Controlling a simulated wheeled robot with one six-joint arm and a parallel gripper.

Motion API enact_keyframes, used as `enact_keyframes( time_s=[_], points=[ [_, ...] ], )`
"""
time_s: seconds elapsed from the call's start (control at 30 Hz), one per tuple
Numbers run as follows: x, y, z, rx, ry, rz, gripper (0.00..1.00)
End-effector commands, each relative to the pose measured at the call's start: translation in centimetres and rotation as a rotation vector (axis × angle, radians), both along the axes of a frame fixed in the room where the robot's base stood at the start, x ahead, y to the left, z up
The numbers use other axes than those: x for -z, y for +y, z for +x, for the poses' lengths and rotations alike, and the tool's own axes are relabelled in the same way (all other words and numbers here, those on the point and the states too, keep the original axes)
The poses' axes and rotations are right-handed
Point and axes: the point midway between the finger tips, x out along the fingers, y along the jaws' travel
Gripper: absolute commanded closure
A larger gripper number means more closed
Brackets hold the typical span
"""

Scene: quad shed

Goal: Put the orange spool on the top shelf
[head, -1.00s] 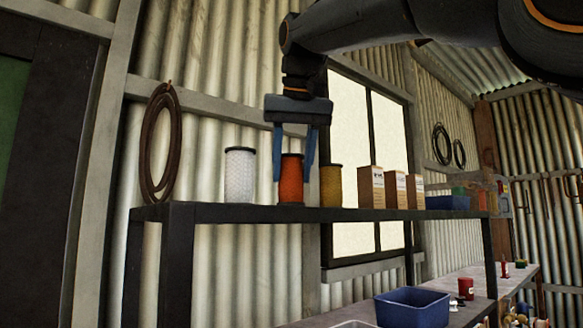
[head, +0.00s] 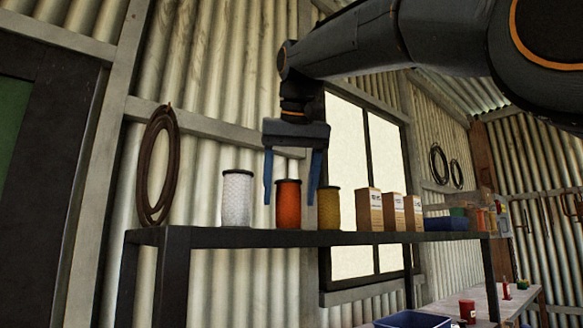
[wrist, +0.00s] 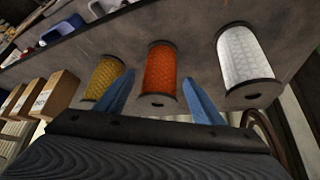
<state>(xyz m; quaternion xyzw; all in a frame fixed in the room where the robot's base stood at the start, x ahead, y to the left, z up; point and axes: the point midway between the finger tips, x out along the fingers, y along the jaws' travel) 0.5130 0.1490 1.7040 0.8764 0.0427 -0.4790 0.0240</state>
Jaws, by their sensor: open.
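The orange spool (head: 287,206) stands upright on the dark top shelf (head: 220,238), between a white spool (head: 237,198) and a yellow spool (head: 329,208). My gripper (head: 290,202) points down with its blue fingers open, one on each side of the orange spool in the head view. In the wrist view the orange spool (wrist: 160,74) shows between the two fingers (wrist: 158,98), with a gap on each side. The fingertips reach below the spool's top in the head view. I cannot tell whether the spool is exactly between the fingers in depth.
Several cardboard boxes (head: 394,212) and a blue bin (head: 446,224) stand to the right on the same shelf. A coiled hose (head: 158,168) hangs on the wall at left. A lower bench (head: 480,303) holds a blue bin (head: 412,320) and a red can (head: 467,310).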

Motion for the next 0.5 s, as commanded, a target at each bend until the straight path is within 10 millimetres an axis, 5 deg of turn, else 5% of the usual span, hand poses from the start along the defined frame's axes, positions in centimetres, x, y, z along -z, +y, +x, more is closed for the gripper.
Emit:
enact_keyframes(
  time_s=[0.5],
  points=[
    [-8.0, -0.4, -5.1, -0.001, -0.003, 0.001, 0.38]
  ],
)
